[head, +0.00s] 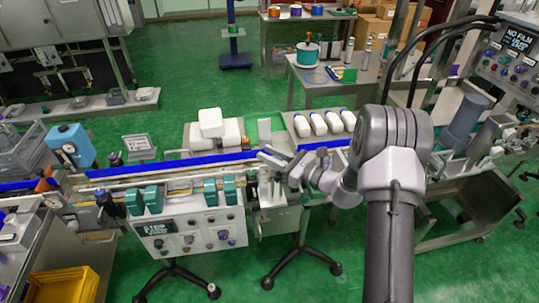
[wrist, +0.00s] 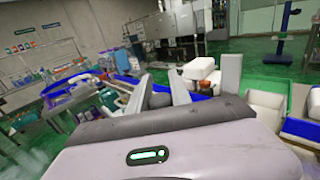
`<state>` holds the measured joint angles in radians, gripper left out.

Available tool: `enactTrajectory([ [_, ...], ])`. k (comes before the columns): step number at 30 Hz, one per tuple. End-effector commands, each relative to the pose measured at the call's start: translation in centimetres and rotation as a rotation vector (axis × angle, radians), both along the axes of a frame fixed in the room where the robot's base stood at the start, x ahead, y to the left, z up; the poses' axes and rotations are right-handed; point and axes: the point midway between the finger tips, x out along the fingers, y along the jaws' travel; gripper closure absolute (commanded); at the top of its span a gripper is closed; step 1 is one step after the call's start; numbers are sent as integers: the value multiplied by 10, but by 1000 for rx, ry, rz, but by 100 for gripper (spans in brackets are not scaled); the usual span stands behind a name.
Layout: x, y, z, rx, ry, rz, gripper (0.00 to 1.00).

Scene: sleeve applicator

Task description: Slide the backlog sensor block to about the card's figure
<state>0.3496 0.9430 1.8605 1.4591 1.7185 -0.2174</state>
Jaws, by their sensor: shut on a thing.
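My gripper (head: 270,157) is over the conveyor, right of its middle, beside an upright grey bracket (head: 265,133). In the wrist view its two grey fingers (wrist: 161,92) are shut on a small dark block (wrist: 160,101), which looks like the backlog sensor block. Most of the block is hidden by the gripper body in that view, and I cannot make it out in the head view. A small white card (head: 138,146) stands behind the conveyor at the left; its writing is too small to read.
The blue-edged conveyor rail (head: 180,166) runs left to right. Teal units (head: 153,199) and a control panel (head: 195,235) are at its front. White bottles (head: 320,122) lie in a tray behind, near white packs (head: 211,124). A screen (head: 519,41) at right reads "NO FILM".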

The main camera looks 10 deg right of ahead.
Motion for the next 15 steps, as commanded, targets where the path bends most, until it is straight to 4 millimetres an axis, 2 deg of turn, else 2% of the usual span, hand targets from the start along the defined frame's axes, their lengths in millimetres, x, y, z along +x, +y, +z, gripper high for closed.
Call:
enactTrajectory([
  [2, 0, 0, -8, -1, 1, 0, 100],
  [8, 0, 0, -5, 0, 1, 0, 100],
  [9, 0, 0, -5, 0, 1, 0, 69],
  [12, 0, 0, -5, -1, 1, 0, 53],
  [15, 0, 0, -5, 0, 0, 0, 53],
])
